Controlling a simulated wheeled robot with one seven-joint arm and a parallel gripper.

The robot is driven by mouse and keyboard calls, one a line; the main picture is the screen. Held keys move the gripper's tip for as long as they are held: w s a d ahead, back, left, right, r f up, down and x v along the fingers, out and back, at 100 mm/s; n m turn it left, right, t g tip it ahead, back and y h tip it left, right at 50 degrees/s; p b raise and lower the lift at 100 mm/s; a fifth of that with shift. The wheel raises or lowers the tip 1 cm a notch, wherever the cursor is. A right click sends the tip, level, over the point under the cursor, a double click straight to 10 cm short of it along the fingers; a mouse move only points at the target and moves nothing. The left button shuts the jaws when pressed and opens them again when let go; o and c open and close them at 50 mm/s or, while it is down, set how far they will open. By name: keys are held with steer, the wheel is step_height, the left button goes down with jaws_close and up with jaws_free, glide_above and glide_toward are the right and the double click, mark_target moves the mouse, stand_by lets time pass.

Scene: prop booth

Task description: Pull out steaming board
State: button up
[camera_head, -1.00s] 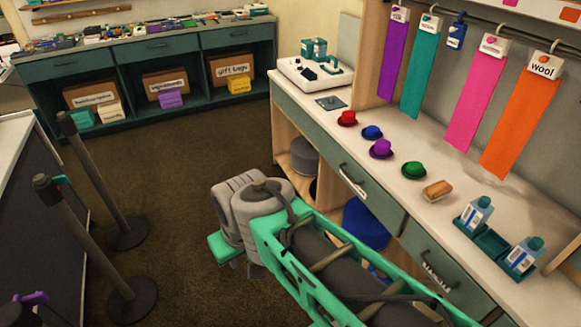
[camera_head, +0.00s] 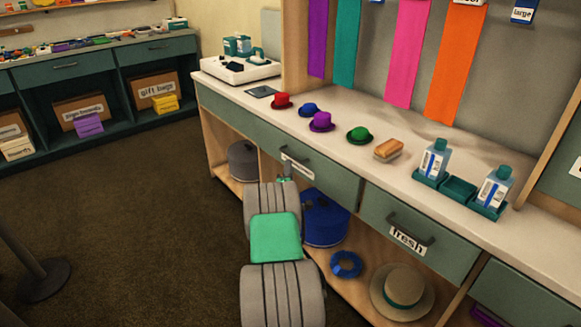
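No part that I can clearly tell as a steaming board shows. The counter (camera_head: 420,190) has green drawer fronts below its top. The left drawer front (camera_head: 240,130) has a dark handle with a white label (camera_head: 297,168), too small to read. The middle drawer front (camera_head: 375,210) has a dark handle (camera_head: 408,231) and a label reading "fresh" (camera_head: 408,240). My arm reaches up from the bottom of the view, and its far end lies just below the left drawer's handle. My gripper's fingers are hidden or too small there to tell whether they are open or touch the handle.
A post base (camera_head: 42,280) stands left on open carpet.

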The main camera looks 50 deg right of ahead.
mark_target(290, 156)
steer(key=x, duration=0.7)
steer(key=shift+w+d+r+b, duration=0.1)
steer(key=shift+r+b, duration=0.15)
steer(key=shift+b, duration=0.1)
jaws_close()
stand_by(0.9)
